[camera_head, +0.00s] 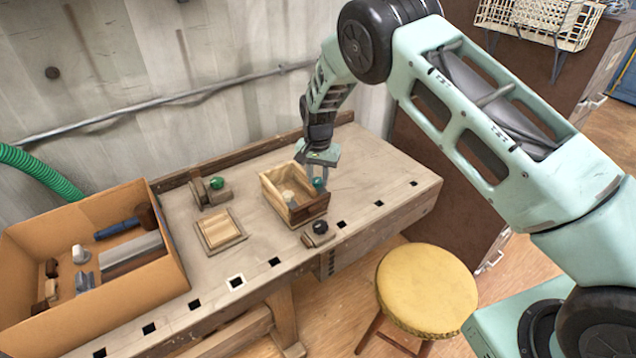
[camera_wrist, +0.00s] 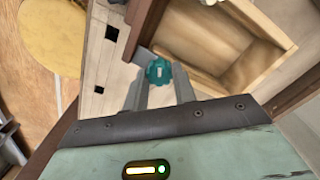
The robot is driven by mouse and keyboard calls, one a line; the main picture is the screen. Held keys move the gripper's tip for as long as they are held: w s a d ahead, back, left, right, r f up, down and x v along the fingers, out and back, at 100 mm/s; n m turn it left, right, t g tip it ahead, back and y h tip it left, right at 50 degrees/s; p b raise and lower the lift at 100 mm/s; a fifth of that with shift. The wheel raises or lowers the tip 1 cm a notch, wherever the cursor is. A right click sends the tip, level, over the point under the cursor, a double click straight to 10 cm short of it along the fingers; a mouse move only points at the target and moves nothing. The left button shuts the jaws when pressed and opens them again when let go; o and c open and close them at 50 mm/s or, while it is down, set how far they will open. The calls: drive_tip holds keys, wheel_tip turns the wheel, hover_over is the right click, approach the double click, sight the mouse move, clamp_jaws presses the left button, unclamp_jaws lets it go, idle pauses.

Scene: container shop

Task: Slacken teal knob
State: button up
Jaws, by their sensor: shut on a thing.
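The teal knob (camera_head: 319,183) is at the right side of a small open wooden box (camera_head: 311,209) on the workbench. In the wrist view the teal knob (camera_wrist: 158,71) shows as a faceted cap between my two finger tips, with the open box (camera_wrist: 268,92) beside it. My gripper (camera_head: 318,178) points down at the box's right side, and its fingers are closed on the knob. The knob's shaft and its fixing are hidden in both views.
A green knob (camera_head: 216,183) on a wooden clamp block stands left of the box. A dark knob (camera_head: 320,228) sits at the bench's front edge. A flat wooden lid (camera_head: 220,229) and an orange tool crate (camera_head: 150,290) are further left. A yellow stool (camera_head: 427,288) stands in front.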

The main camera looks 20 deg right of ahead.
sight(317, 179)
drive_tip(key=n+b, duration=0.2)
drive_tip(key=n, duration=0.2)
drive_tip(key=shift+f, duration=0.1)
drive_tip(key=shift+n+b, duration=0.85)
drive_tip(key=shift+n, duration=1.25)
drive_tip(key=o, duration=1)
wheel_tip(317, 179, up, 18)
drive_tip(key=b, duration=0.3)
drive_tip(key=shift+f, duration=0.2)
